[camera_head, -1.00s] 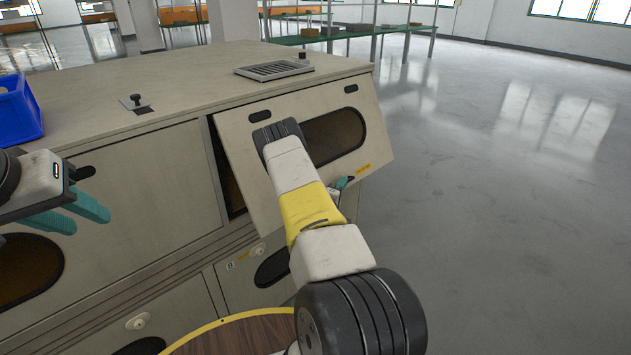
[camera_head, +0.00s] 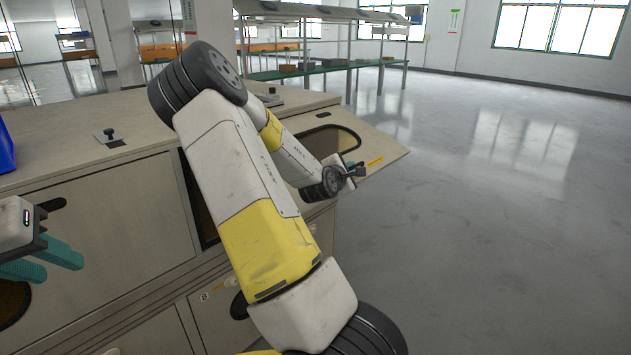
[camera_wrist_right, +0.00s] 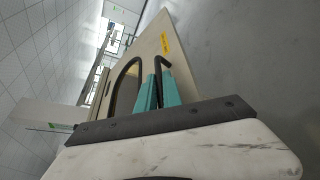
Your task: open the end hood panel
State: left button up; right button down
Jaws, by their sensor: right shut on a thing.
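The end hood panel (camera_head: 384,144) is a beige flap with a dark oval window (camera_head: 335,140) and a yellow label. It is tilted far up and out from the right end of the long beige cabinet (camera_head: 110,205). My right gripper (camera_head: 358,171) is at the panel's outer edge, partly hidden by my arm. In the right wrist view my teal fingers (camera_wrist_right: 157,88) are shut on the panel's black bar handle (camera_wrist_right: 163,63). My left gripper (camera_head: 45,260) is at the left edge, its teal fingers apart and empty, in front of the cabinet.
A blue bin (camera_head: 5,150) sits on the cabinet top at the left, with a black knob (camera_head: 109,135) nearby. Green-topped shelving (camera_head: 320,70) stands behind. The grey floor (camera_head: 480,240) on the right is clear.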

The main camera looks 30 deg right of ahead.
jog(key=shift+s+r, duration=0.2)
jog(key=shift+r, duration=0.9)
jog(key=c, duration=1.8)
grip_release()
jog(key=shift+n, duration=0.3)
jog(key=v, duration=0.6)
jog(key=shift+a, duration=0.3)
jog(key=shift+s+a+r, duration=0.2)
jog(key=shift+s+a, duration=0.25)
jog(key=shift+a, duration=0.1)
